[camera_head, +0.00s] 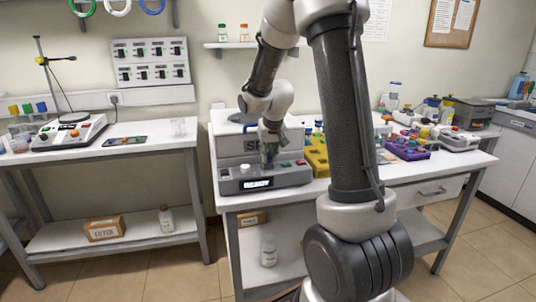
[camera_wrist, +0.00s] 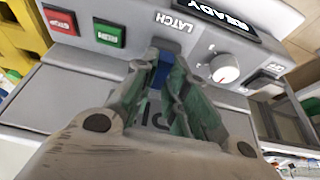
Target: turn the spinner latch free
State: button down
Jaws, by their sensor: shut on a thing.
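The spinner (camera_head: 232,146) is a grey machine on the right-hand bench, with a display reading READY on its front panel. The latch (camera_wrist: 165,58) is a blue piece on the panel beside the LATCH label in the wrist view. My gripper (camera_wrist: 163,72) is shut on the latch, one finger on each side of it. In the head view my gripper (camera_head: 268,155) reaches down to the panel and hides the latch. Most of the latch is covered by the fingers.
On the panel are a red STOP button (camera_wrist: 61,20), a green RUN button (camera_wrist: 109,33) and a white knob (camera_wrist: 224,68). A yellow rack (camera_head: 314,158) stands close to the right of the spinner. A purple rack (camera_head: 408,149) is further right.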

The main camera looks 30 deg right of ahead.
jog(key=c, duration=1.4)
grip_release()
jog(key=shift+c, duration=0.2)
jog(key=v, duration=1.2)
jog(key=shift+s, duration=0.1)
jog(key=s+a+r+n, duration=0.1)
jog(key=s+a, duration=0.2)
jog(key=s, duration=1)
jog(key=s+a+r+n+y, duration=0.1)
jog(key=s+a+n, duration=0.1)
jog(key=s, duration=1.1)
jog(key=shift+s+a+r, duration=0.2)
jog(key=shift+a+r, duration=0.2)
jog(key=shift+a, duration=0.25)
